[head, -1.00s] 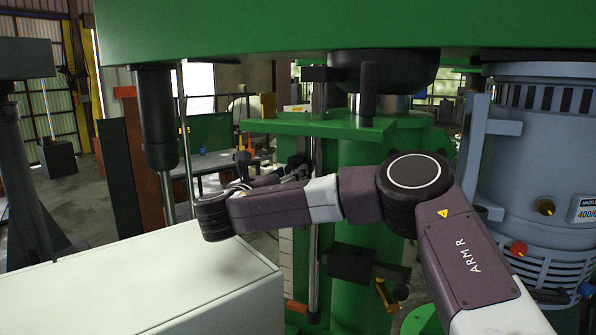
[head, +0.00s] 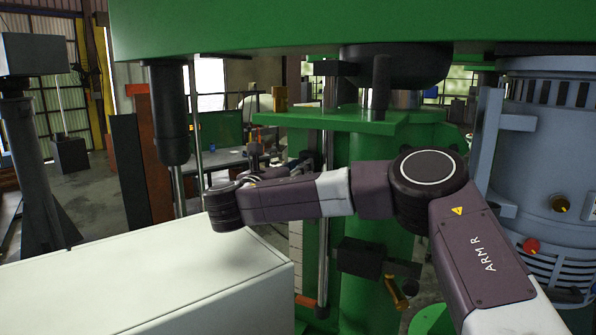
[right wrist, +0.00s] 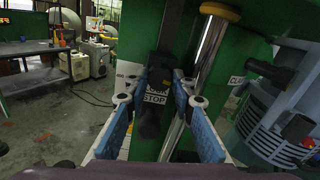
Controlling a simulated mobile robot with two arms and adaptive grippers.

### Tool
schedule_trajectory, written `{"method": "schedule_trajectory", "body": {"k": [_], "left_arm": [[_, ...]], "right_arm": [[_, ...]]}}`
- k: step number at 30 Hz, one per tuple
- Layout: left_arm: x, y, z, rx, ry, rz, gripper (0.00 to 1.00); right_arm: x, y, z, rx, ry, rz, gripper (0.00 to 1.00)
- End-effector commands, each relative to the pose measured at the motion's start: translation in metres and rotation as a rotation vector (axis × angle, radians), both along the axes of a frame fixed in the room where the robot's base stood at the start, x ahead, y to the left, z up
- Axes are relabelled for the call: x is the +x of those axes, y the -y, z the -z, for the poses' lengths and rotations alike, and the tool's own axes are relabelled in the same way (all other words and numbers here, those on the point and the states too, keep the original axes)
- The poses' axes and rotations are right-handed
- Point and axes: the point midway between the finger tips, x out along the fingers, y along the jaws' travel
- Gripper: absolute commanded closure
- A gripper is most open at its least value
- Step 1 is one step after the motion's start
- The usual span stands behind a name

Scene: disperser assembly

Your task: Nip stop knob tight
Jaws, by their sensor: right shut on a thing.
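My right gripper (head: 284,161) is partly hidden behind my forearm in the head view, close to the upright steel rod (head: 326,150) of the green machine. In the right wrist view my right gripper (right wrist: 166,84) has its two blue-padded fingers on either side of a dark stop knob (right wrist: 166,66), shut on it. The knob is mostly hidden between the fingertips. A white label (right wrist: 155,98) with the word STOP shows just below the fingertips. I cannot tell from the frames how tight the knob is. My left gripper is in neither view.
The green machine column (head: 375,200) stands behind my right arm. A blue-grey motor (head: 545,150) is at the right. A white cabinet (head: 150,285) fills the lower left. A bright rod (right wrist: 208,55) with a yellow cap runs close to the right finger.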

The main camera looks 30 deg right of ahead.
Motion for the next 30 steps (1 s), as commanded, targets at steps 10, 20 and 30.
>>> {"method": "schedule_trajectory", "body": {"k": [10,20,30], "left_arm": [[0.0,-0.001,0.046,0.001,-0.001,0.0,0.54],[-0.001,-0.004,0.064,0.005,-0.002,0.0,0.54],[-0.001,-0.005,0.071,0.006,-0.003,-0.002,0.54]], "right_arm": [[0.0,0.001,0.004,0.125,0.226,0.001,1.0],[0.0,0.001,0.001,0.269,0.479,0.0,1.0],[0.0,0.001,-0.001,0.372,0.662,0.0,1.0]]}}
